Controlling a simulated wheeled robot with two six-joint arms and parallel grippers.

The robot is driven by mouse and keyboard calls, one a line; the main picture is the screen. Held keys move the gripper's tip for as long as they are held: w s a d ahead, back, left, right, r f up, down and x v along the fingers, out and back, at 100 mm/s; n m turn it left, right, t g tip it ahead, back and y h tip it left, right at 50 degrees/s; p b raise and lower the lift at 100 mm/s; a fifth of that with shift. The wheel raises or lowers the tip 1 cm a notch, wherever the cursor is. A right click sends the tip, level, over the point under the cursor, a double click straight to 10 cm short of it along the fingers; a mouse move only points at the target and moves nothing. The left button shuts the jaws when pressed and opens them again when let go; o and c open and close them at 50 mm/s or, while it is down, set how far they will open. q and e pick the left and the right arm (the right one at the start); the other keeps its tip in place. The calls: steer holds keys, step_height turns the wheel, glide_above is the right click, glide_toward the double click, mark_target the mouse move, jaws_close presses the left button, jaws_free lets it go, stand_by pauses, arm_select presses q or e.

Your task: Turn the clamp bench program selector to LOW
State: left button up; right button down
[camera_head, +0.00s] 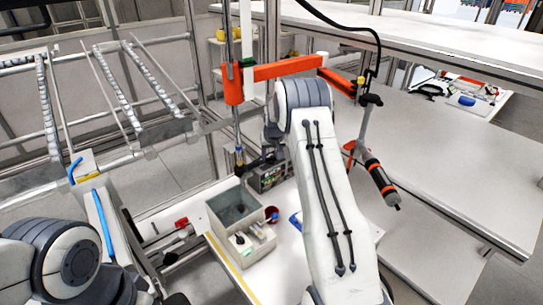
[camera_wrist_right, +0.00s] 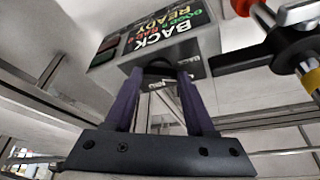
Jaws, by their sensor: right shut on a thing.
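In the right wrist view, the two dark fingers of my right gripper (camera_wrist_right: 160,80) reach up to a panel box with a lettered screen reading BACK, READY, GOOD and BAD (camera_wrist_right: 165,30). The fingers are shut on a dark rounded knob, the selector (camera_wrist_right: 160,68), at the box's near side. Its pointer and any LOW mark cannot be read. In the head view, the panel box (camera_head: 270,176) stands at the back of the white bench (camera_head: 262,283). My right gripper (camera_head: 256,164) is beside it, small and partly hidden by my arm. My left gripper is out of view.
A grey open bin (camera_head: 236,207) and a box with small parts (camera_head: 249,241) stand on the bench, with a red cup (camera_head: 271,213) beside them. An orange beam (camera_head: 285,70) and a hanging screwdriver (camera_head: 379,178) are close to my right arm. Grey tables lie to the right.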

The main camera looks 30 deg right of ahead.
steer(key=m+b, duration=0.1)
steer(key=m+h+b, duration=0.1)
steer(key=m, duration=0.1)
steer(key=shift+w+a+f+g, duration=0.1)
steer(key=shift+a+f+g, duration=0.05)
steer(key=shift+g, duration=0.15)
steer(key=shift+w+m+h+b, duration=0.1)
steer(key=shift+m+h+b, duration=0.2)
steer(key=shift+m+b, duration=0.65)
steer(key=shift+m+g, duration=0.4)
steer(key=shift+m, duration=0.25)
steer(key=shift+r+b, duration=0.2)
steer(key=shift+b, duration=0.1)
steer(key=shift+c, duration=1.2)
jaws_free()
